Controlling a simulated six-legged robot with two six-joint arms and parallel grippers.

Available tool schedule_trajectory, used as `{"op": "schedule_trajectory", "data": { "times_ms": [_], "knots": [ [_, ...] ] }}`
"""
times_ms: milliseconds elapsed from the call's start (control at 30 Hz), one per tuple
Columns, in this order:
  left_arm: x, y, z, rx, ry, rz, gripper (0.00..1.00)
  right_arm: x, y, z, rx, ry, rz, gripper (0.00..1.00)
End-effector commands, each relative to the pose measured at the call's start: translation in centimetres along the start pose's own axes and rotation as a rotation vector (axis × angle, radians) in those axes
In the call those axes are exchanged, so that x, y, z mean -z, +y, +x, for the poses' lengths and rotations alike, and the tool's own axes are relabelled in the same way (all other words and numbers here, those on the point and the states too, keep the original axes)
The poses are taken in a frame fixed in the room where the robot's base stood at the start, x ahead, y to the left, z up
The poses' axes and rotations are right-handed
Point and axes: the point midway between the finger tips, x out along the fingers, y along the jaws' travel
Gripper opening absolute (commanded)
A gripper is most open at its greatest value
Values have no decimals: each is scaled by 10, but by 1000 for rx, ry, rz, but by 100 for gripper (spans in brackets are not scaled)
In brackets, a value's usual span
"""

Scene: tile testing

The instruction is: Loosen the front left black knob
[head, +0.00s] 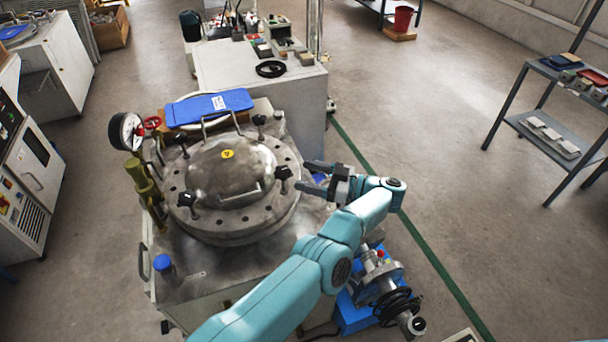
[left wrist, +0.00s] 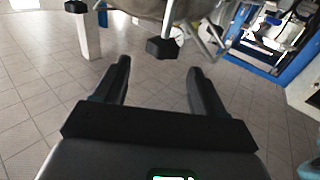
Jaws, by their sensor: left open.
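The round metal lid (head: 232,165) carries several black knobs around its rim. The front left black knob (head: 187,200) stands at the lid's near left edge. Another black knob (head: 283,172) is at the front right. My left gripper (head: 306,177) is open and empty, just right of that front right knob and across the lid from the front left one. In the left wrist view my left gripper (left wrist: 158,75) has its fingers spread, with a black knob (left wrist: 162,48) beyond and between the tips, apart from them. A second black knob (left wrist: 75,6) is at the top left. My right gripper is not in view.
A pressure gauge (head: 127,131) and brass valve (head: 140,180) stand left of the lid. A blue tray (head: 209,108) lies behind it. A blue pump unit (head: 358,314) sits low at right.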

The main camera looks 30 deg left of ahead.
Motion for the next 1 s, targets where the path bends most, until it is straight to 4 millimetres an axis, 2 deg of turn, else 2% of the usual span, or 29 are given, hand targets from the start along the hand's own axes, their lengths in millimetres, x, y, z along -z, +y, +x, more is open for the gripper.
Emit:
{"op": "schedule_trajectory", "data": {
  "times_ms": [300, 533, 767, 1000],
  "knots": [
    [14, 22, 2, -257, 176, -29, 70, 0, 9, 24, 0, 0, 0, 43],
    [19, 13, 4, -513, 233, -48, 70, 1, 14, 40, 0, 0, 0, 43],
    [14, -22, 8, -773, 207, -49, 70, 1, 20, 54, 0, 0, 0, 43],
    [-1, -90, 14, -1044, 85, -29, 70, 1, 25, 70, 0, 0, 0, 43]
  ]
}}
